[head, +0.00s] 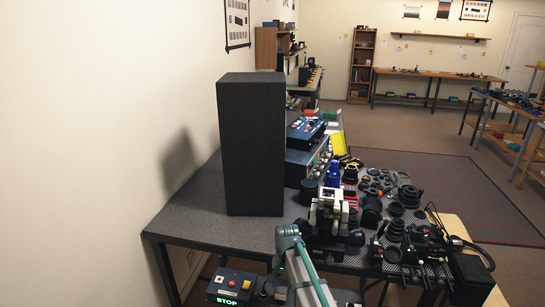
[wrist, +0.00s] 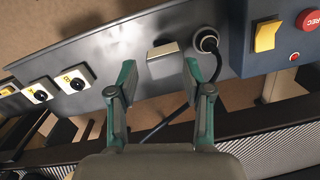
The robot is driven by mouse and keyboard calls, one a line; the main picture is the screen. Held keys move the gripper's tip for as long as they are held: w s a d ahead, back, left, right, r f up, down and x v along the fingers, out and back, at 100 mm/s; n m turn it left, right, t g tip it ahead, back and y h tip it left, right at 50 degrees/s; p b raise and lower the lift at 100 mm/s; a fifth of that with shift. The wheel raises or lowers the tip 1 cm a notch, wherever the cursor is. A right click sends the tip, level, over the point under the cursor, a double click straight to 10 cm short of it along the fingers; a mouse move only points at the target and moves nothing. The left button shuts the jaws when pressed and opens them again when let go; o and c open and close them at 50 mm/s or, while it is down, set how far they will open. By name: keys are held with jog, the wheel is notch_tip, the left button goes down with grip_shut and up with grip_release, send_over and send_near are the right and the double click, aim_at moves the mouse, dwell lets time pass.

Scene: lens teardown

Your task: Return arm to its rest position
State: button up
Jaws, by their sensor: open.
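My gripper (wrist: 158,72) shows in the wrist view with its two green-edged fingers spread apart. No object is held between them. The fingertips are over a grey control panel (wrist: 228,60), near a small pale metal plate (wrist: 165,52); I cannot tell whether they touch it. In the head view, part of my arm (head: 297,262) rises at the bottom centre, in front of the workbench. The fingers cannot be made out in that view.
A box marked STOP (head: 230,287) is at the lower left. A tall black box (head: 252,145) and crowded lens parts (head: 395,205) occupy the workbench (head: 190,215), whose left end is clear.

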jog(key=s+d+f+n, duration=0.35)
jog(key=s+d, duration=0.35)
jog(key=s, duration=0.3)
jog(key=s+d+f+n, duration=0.2)
jog(key=s+d+f, duration=0.3)
jog(key=s+d, duration=0.3)
jog(key=s+f+g, duration=0.2)
jog(key=s+f, duration=0.4)
jog(key=s, duration=0.3)
jog(key=s+f+g, duration=0.2)
jog(key=s+f, duration=0.3)
jog(key=s, duration=0.5)
jog(key=s+a+f+g, duration=0.1)
jog(key=s+f+g, duration=0.1)
jog(key=s+f, duration=0.4)
jog(key=s, duration=0.4)
jog(key=shift+s+f+h, duration=0.15)
jog(key=shift+f+h, duration=0.15)
